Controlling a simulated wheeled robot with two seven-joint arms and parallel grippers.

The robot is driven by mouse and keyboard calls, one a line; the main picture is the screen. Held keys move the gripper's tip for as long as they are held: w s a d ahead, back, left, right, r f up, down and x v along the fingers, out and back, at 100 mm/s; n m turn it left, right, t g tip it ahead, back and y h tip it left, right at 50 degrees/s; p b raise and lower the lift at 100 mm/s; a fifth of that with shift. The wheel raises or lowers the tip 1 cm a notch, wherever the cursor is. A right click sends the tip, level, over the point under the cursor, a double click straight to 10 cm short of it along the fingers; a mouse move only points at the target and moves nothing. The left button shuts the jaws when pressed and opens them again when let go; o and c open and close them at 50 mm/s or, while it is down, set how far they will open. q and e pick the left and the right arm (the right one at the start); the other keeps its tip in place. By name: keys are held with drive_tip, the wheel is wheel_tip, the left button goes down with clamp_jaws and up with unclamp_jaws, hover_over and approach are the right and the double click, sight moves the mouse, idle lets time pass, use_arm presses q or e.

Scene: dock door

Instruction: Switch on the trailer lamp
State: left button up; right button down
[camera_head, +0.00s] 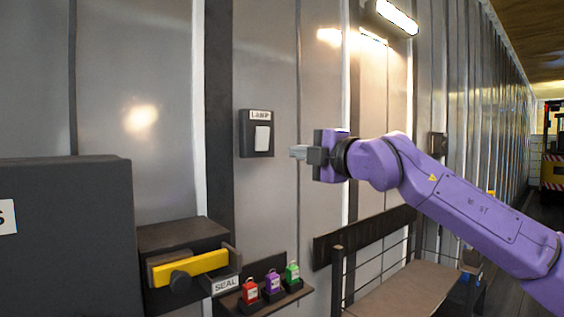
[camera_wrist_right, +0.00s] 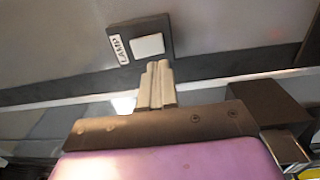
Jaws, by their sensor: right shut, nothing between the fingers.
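The lamp switch (camera_head: 262,138) is a white rocker on a dark box (camera_head: 246,145) labelled LAMP, fixed to the metal wall. It also shows at the top of the right wrist view (camera_wrist_right: 147,45). My right gripper (camera_head: 296,152) is shut and empty, a little to the right of the switch box in the head view. In the right wrist view its closed fingertips (camera_wrist_right: 158,66) point toward the switch with a gap that I cannot measure. My left gripper is not in view.
A lit lamp (camera_head: 397,17) is high on the wall. Below are a yellow handle (camera_head: 188,267), a SEAL label (camera_head: 226,284) and red, purple and green padlocks (camera_head: 272,281) on a shelf. A dark cabinet (camera_head: 68,240) stands left. A railed bench (camera_head: 405,288) is lower right.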

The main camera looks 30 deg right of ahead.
drive_tip(key=shift+f+b+v, duration=0.25)
drive_tip(key=shift+b+v, duration=0.05)
drive_tip(key=shift+v, duration=0.8)
drive_tip(key=shift+f+b+v, duration=0.2)
drive_tip(key=shift+b+v, duration=0.1)
drive_tip(key=shift+v, duration=0.8)
